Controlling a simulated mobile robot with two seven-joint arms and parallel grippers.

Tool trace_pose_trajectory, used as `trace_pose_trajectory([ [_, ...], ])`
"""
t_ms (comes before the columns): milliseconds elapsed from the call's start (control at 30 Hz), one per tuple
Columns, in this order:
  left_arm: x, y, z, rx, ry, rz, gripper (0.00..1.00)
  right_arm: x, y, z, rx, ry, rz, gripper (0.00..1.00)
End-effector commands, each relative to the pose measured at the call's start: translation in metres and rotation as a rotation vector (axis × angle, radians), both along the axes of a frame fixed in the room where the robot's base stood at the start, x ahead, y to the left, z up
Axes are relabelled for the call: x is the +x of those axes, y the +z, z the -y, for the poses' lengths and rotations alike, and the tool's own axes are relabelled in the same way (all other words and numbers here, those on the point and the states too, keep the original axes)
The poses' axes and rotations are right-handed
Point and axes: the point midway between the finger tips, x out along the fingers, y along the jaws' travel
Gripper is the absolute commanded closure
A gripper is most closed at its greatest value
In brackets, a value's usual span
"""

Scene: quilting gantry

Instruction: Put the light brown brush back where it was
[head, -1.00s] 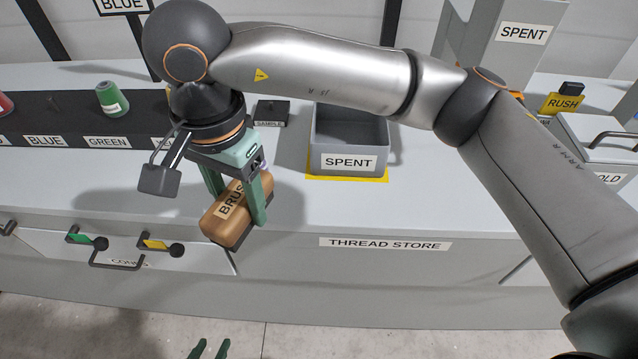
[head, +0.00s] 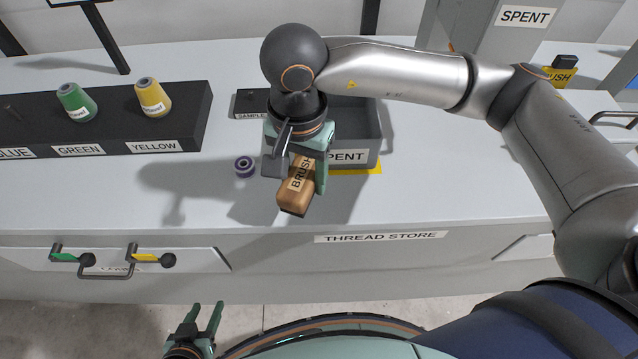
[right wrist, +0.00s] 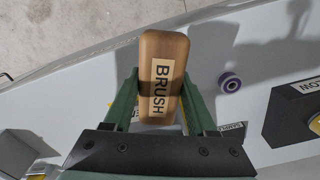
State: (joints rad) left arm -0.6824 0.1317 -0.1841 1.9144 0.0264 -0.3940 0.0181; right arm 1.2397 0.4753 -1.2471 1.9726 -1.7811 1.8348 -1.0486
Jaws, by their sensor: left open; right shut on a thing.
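The light brown brush (head: 293,196) with a BRUSH label is held in my right gripper (head: 308,172), above the front part of the counter and in front of the SPENT bin. In the right wrist view the brush (right wrist: 164,65) sits between the two green fingers of the right gripper (right wrist: 163,95), which are shut on it. Its underside is hidden. My left gripper (head: 207,318) is open and empty, low in front of the counter at the bottom of the head view.
A small purple spool (head: 244,166) lies on the counter (head: 450,190) left of the brush. The SPENT bin (head: 365,135) is behind my right gripper. The dark rack (head: 190,115) holds a green cone (head: 75,102) and a yellow cone (head: 152,97). The counter's right side is clear.

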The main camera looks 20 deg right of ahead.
Motion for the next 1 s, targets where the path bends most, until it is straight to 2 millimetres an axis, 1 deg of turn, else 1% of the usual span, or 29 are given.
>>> trace_pose_trajectory([
  [33,0.000,0.003,0.000,0.000,0.000,0.000,0.50,0.000,-0.007,0.008,-0.001,-0.005,-0.002,0.95],
  [100,0.000,0.004,0.000,0.000,0.000,0.000,0.50,0.001,-0.015,0.014,-0.001,-0.002,-0.001,0.95],
  [267,0.000,0.005,0.000,0.000,0.000,0.000,0.50,0.002,-0.025,0.021,0.001,-0.001,0.001,0.95],
  [367,0.001,0.009,0.000,0.000,0.000,0.001,0.50,0.001,-0.036,0.030,-0.001,-0.002,-0.002,0.95],
  [433,0.001,0.014,0.000,0.001,-0.001,0.001,0.50,0.001,-0.046,0.028,0.000,0.000,-0.004,0.95],
  [533,0.001,0.017,0.000,0.000,-0.001,0.002,0.50,0.002,-0.058,0.027,0.000,-0.001,-0.001,0.95],
  [633,0.001,0.017,0.000,0.000,0.000,0.002,0.50,0.002,-0.063,0.027,0.002,0.000,0.003,0.95],
  [833,0.002,0.016,0.000,0.000,-0.001,0.003,0.50,0.003,-0.063,0.027,0.002,0.000,0.003,0.95],
  [967,0.002,0.012,0.000,-0.001,0.000,0.003,0.50,0.003,-0.067,0.027,0.002,0.000,0.003,0.95],
  [1000,0.002,0.013,0.000,0.000,-0.001,0.003,0.50,0.003,-0.066,0.027,0.001,0.000,0.002,0.41],
])
